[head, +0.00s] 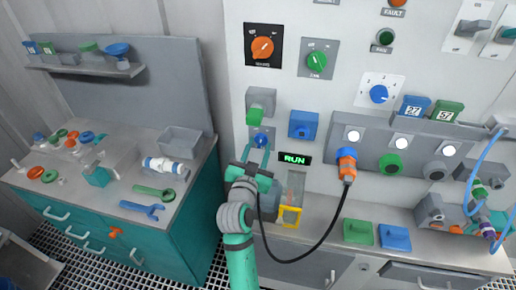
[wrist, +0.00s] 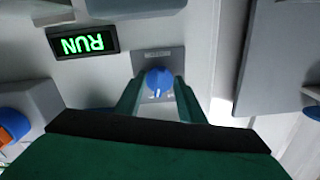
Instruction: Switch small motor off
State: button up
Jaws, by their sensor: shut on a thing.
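A small blue rotary knob (head: 259,138) sits on a grey plate on the wall panel, below a grey box with a green part. In the wrist view the knob (wrist: 158,78) is between my two fingers, with small white marks on its face. The plate's label is too small to read. My gripper (head: 258,147) reaches up to the panel and is shut on this knob; it also shows in the wrist view (wrist: 158,92). A display (head: 295,159) to the knob's lower right reads RUN in green; it appears upside down in the wrist view (wrist: 83,43).
Other knobs are on the panel: orange (head: 262,47), green (head: 317,62) and blue (head: 379,94). A blue box (head: 303,125) is right of my gripper. An orange plug (head: 346,160) trails a black cable beside my arm. A workbench (head: 150,205) with tools stands left.

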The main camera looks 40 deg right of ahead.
jog(key=shift+s+d+n, duration=0.1)
jog(key=shift+n, duration=2)
jog(key=shift+s+d+n, duration=0.1)
jog(key=shift+n, duration=2)
jog(key=o, duration=1)
jog(key=shift+a, duration=0.15)
jog(key=shift+s+a, duration=0.25)
jog(key=v, duration=1)
